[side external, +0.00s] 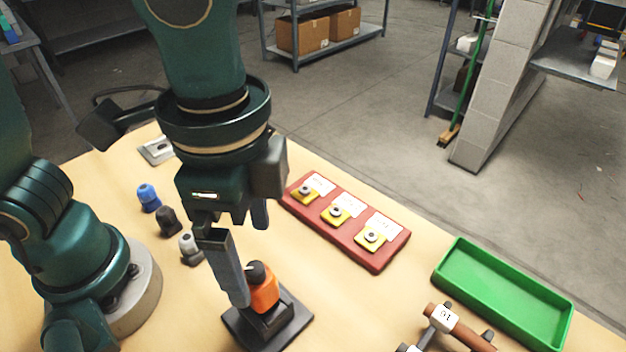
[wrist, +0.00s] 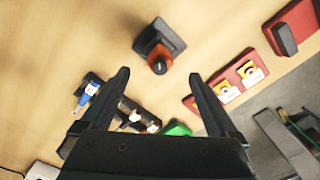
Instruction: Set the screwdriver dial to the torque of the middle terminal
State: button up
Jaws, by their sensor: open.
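The screwdriver, orange with a black top (side external: 264,290), stands in a black square holder (side external: 297,325). It also shows in the wrist view (wrist: 160,54), ahead of my fingertips. My gripper (side external: 250,266) is open and points down by the screwdriver; one finger passes in front of its left side in the side view. The red terminal board (side external: 375,260) carries three yellow terminals with white labels. The middle terminal (side external: 335,213) is in clear view, but its label (side external: 349,204) is too small to read. The dial setting cannot be made out.
Blue (side external: 148,197), black (side external: 168,221) and grey (side external: 190,248) knob-like pieces stand left of my gripper. A green tray (side external: 447,277) sits at the right. A brown-handled tool (side external: 462,329) with a white numbered block lies at the front right edge. Table between holder and board is clear.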

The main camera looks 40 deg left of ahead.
aim_at(255, 272)
jog(key=shift+f, duration=1.2)
grip_shut()
dwell(1.0)
